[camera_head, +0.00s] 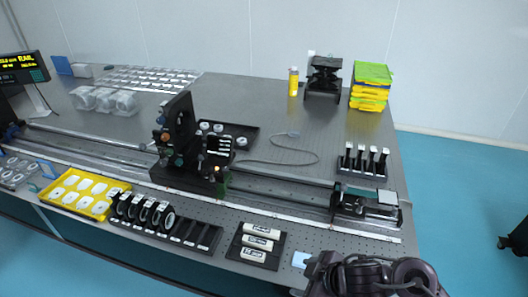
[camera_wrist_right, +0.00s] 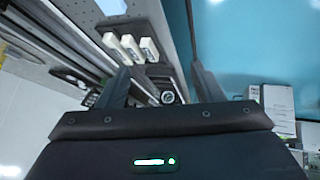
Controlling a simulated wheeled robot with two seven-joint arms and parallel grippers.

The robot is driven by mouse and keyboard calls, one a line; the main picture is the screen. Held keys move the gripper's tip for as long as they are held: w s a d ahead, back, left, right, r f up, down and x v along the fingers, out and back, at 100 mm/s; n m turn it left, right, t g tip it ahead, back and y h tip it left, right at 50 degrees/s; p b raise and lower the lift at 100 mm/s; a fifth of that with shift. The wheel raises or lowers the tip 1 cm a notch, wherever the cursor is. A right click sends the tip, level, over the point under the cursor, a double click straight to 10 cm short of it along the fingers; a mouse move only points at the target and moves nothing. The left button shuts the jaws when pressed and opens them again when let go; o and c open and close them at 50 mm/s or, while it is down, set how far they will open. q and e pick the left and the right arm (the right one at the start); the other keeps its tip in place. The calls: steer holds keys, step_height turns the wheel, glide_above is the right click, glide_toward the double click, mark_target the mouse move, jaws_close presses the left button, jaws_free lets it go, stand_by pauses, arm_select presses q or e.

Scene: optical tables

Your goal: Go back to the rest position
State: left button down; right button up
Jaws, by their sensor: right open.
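My right gripper (camera_wrist_right: 160,68) is open and empty in the wrist view, its two dark fingers spread apart. In the head view, dark parts of my right arm (camera_head: 372,277) show at the bottom right, by the front edge of the optical table (camera_head: 262,118). I cannot make out the fingertips there. My left gripper and left arm are not in view.
A black holder with white labelled blocks (camera_head: 257,240) lies near the front edge, left of my right arm. A rail with black optical mounts (camera_head: 183,150) crosses the table. Yellow and green trays (camera_head: 370,87) are stacked at the back right.

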steer(key=s+d+r+m+g+h, duration=0.15)
steer(key=s+d+m+h, duration=0.35)
steer(key=s+d+m, duration=0.55)
step_height(320, 180, down, 32)
steer(key=s+g+b, duration=0.2)
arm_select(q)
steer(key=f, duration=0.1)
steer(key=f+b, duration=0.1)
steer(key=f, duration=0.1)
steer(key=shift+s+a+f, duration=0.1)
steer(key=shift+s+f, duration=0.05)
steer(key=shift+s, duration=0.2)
arm_select(e)
steer(key=s+d+f+g, duration=0.1)
steer(key=s+d+f, duration=0.1)
steer(key=s+f, duration=1.7)
steer(key=shift+s+d+f, duration=0.15)
steer(key=shift+s+d, duration=0.05)
steer(key=shift+d, duration=0.2)
steer(key=shift+o, duration=0.3)
